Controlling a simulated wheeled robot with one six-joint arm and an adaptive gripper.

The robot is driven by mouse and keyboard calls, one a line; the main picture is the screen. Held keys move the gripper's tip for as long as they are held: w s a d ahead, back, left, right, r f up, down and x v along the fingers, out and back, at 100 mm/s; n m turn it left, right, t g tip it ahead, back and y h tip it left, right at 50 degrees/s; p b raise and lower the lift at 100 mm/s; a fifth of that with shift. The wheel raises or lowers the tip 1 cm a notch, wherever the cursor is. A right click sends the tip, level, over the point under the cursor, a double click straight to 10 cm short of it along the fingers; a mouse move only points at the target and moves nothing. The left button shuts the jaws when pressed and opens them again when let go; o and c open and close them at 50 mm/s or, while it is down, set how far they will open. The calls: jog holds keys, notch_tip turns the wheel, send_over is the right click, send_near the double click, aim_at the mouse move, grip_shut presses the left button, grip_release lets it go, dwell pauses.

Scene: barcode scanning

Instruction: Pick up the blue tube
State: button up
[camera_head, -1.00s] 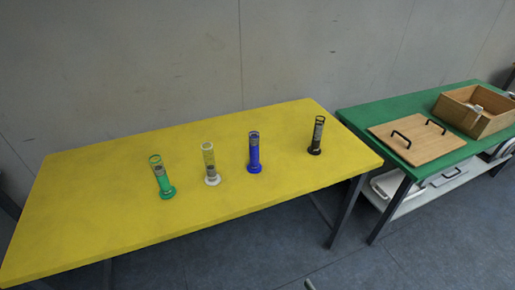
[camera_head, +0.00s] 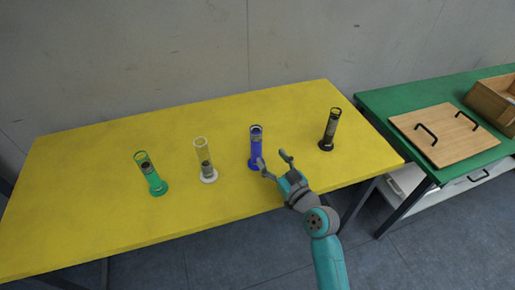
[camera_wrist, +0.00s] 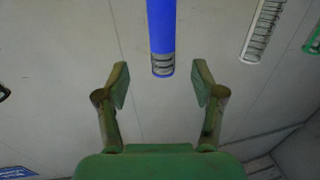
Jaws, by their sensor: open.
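The blue tube (camera_head: 256,148) stands upright on the yellow table (camera_head: 100,230), between the white tube and the black tube. My gripper (camera_head: 273,158) is open and empty, just in front of the blue tube and a little to its right in the head view. In the wrist view the blue tube (camera_wrist: 162,35) lies beyond and between the two open fingers (camera_wrist: 160,88), and its lower part is cut off by the picture edge. The fingers do not visibly touch it.
A white tube (camera_head: 206,160) and a green tube (camera_head: 151,174) stand to the left. A black tube (camera_head: 329,130) stands to the right near the table's right end. A green table (camera_head: 400,100) on the right bears a wooden lid (camera_head: 440,130) and a wooden box (camera_head: 490,104).

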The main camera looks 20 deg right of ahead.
aim_at(259, 144)
jog(key=w, duration=0.3)
jog(key=w+a, duration=0.1)
jog(key=w, duration=0.2)
jog(key=w+a, duration=0.1)
jog(key=w, duration=0.2)
jog(key=shift+w+a, duration=0.1)
jog(key=shift+w, duration=0.05)
grip_shut()
